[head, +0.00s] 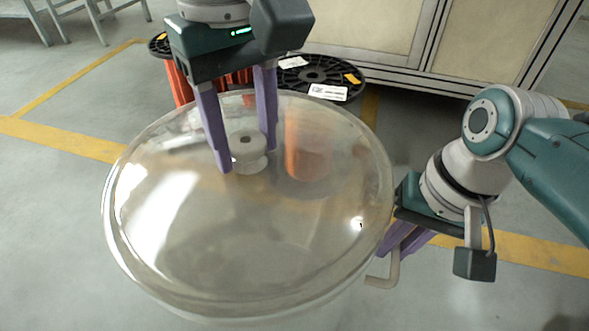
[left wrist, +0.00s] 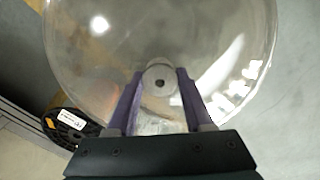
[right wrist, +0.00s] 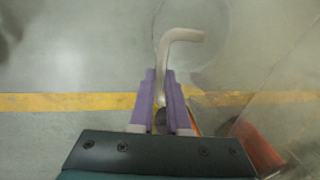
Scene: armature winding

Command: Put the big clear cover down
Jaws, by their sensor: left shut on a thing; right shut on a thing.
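The big clear cover (head: 170,240) is a wide transparent dome with a rounded rim, filling the middle of the head view; it also fills the top of the left wrist view (left wrist: 110,60). My left gripper (head: 247,160) is shut on the pale round knob (head: 248,144) at the cover's top, one purple finger on each side. My right gripper (right wrist: 160,78) is at the cover's right edge, shut on a bent grey rod (right wrist: 178,37). That rod also shows below the purple fingers in the head view (head: 393,270). I cannot tell whether it joins the cover.
Black-flanged spools (head: 318,76) with orange windings stand behind the cover, partly seen through it. A framed cabinet (head: 450,50) stands at the back right. Yellow lines (head: 60,136) cross the grey floor, which is clear at left and front.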

